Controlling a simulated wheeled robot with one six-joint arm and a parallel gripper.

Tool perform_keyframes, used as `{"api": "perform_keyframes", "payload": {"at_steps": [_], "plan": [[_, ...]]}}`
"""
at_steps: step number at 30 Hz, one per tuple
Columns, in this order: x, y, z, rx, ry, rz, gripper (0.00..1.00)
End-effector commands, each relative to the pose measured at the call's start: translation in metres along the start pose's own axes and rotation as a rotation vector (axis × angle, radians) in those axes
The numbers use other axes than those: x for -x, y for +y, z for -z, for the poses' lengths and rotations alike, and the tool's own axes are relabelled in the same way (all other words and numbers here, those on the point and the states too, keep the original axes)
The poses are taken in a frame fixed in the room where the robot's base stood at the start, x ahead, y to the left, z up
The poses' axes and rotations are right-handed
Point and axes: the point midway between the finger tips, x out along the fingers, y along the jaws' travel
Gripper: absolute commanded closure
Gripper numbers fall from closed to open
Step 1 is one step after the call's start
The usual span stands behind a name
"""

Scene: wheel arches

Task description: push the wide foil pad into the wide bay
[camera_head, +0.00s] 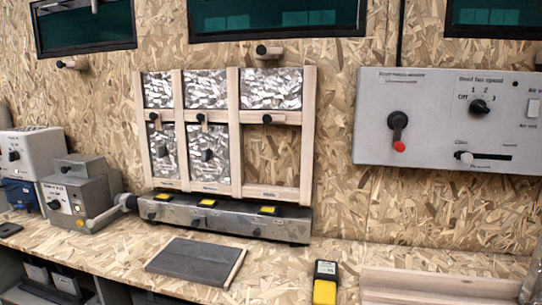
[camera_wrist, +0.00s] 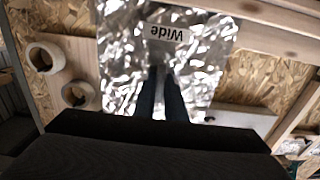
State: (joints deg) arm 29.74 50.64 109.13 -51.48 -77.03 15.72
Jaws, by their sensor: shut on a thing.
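The wide foil pad (camera_wrist: 125,62) is crinkled silver with a white label reading "Wide", upside down in the wrist view. My gripper (camera_wrist: 160,82) is shut on the pad, at a narrow part below the label; the exact grip is partly hidden by the fingers. The head view shows neither my gripper nor the held pad. There, a pale wooden frame (camera_head: 309,130) stands against the wall. Its wide lower right bay (camera_head: 270,160) is open and shows bare chipboard. A dark knob on a wooden bar sits at the bay's top edge.
Foil fills the frame's other openings, including the upper right one (camera_head: 270,88). A metal rail (camera_head: 225,217) with yellow-marked switches runs below. A grey board (camera_head: 195,262) and a yellow-black device (camera_head: 325,284) lie on the bench. Two pale rings (camera_wrist: 42,57) show in the wrist view.

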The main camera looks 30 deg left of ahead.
Motion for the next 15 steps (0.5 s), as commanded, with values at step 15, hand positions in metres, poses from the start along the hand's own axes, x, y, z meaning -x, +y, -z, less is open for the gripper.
{"api": "perform_keyframes", "payload": {"at_steps": [15], "plan": [[0.0,0.0,0.044,0.001,0.002,0.0,1.0]]}}
